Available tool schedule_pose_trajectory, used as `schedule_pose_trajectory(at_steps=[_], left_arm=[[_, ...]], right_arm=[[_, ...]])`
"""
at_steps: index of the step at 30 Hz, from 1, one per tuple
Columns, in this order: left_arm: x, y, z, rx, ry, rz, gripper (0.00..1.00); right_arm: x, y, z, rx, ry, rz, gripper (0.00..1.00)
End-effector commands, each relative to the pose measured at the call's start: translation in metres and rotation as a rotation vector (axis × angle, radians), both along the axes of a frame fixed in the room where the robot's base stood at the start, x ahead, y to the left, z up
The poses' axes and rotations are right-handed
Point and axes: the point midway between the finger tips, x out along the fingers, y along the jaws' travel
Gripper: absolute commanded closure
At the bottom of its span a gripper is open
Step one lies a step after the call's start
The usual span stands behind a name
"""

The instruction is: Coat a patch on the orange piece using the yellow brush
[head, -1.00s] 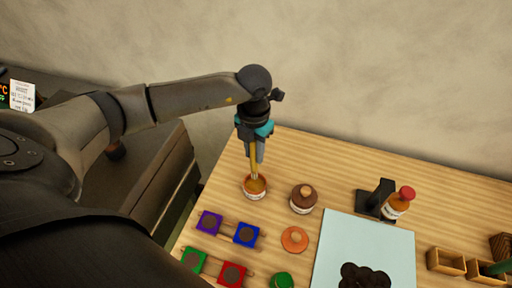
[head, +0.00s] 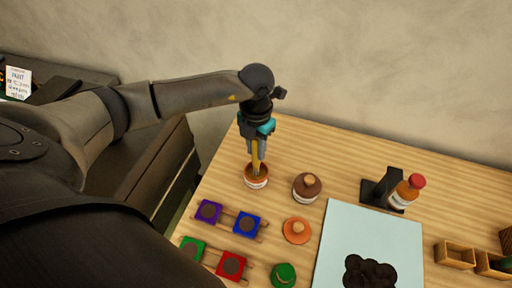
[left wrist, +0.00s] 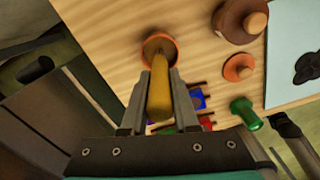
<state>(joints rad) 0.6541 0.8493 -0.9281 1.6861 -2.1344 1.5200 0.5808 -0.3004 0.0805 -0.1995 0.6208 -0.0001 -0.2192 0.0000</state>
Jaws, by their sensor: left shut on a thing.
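My left gripper (head: 256,150) is shut on the yellow brush (head: 255,162) and points down over an open orange-brown pot (head: 257,182) with a pale label. The brush's lower end is inside the pot, so its tip is hidden. In the left wrist view the brush (left wrist: 160,95) stands between the fingers, with the pot (left wrist: 173,46) beyond it. A round orange thing with a tan knob (head: 297,230) lies right of the pot; I cannot tell whether it is the orange piece or a lid. No orange square shows.
Purple (head: 208,211), blue (head: 247,224), green (head: 192,248) and red (head: 231,265) squares lie on rails. A brown-lidded jar (head: 307,187) stands right of the pot. A pale blue sheet (head: 355,225), a black stand (head: 379,187) with a red-capped bottle (head: 405,191), and wooden boxes (head: 457,255) lie farther right.

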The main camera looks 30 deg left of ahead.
Motion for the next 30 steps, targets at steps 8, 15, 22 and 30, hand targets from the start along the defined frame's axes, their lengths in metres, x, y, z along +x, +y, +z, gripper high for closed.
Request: schedule_pose_trajectory(at_steps=[8,15,22,30], left_arm=[[0.0003,-0.0001,-0.0005,0.000,-0.001,0.000,1.00],[0.0002,-0.0001,-0.0035,0.000,-0.001,0.000,1.00],[0.0002,-0.0001,-0.0064,0.000,0.000,0.000,1.00],[0.0001,-0.0001,-0.0097,0.000,0.000,0.000,1.00]], right_arm=[[0.0006,0.0000,-0.0006,0.000,-0.001,0.000,0.00],[0.0005,0.0002,-0.0032,0.000,0.000,0.001,0.00],[0.0004,0.0002,-0.0055,0.000,0.000,0.001,0.00],[0.0003,0.0002,-0.0082,0.000,0.001,0.001,0.00]])
